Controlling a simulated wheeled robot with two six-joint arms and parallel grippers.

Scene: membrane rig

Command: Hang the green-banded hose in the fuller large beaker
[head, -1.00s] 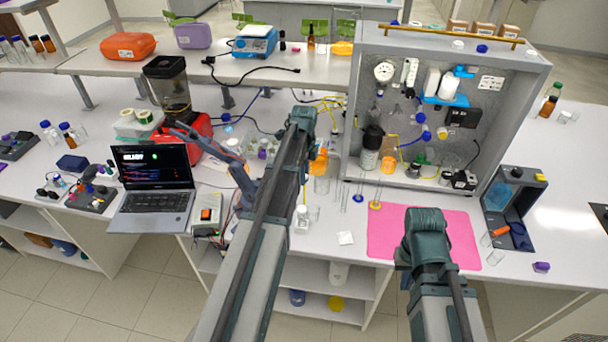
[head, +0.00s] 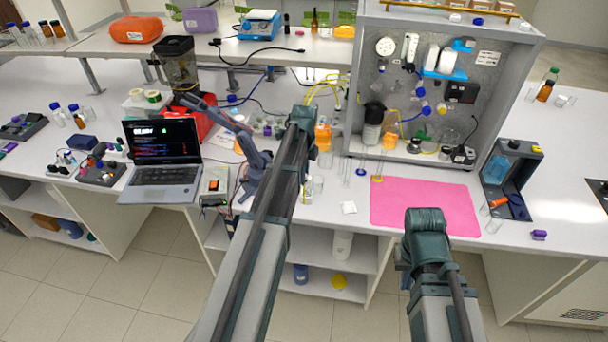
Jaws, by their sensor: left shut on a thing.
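My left gripper (head: 302,116) is at the far end of the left arm, over the bench just left of the grey rig cabinet. It is shut, but its fingertips and what they hold are hidden behind the wrist. Yellow hoses (head: 328,85) arch up right beside it, and the held thing appears to be one of them; no green band can be made out. A clear beaker (head: 325,159) stands below an orange item, right of the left arm. Its fill level is too small to tell. My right gripper (head: 427,220) is over the pink mat's front edge, its fingers hidden.
The grey rig cabinet (head: 520,75) stands at the back right. The pink mat (head: 400,203) is largely bare. Thin glass rods with blue and yellow bases stand left of it. A laptop (head: 162,158), a power box (head: 214,186) and a small blue arm (head: 255,160) are on the left.

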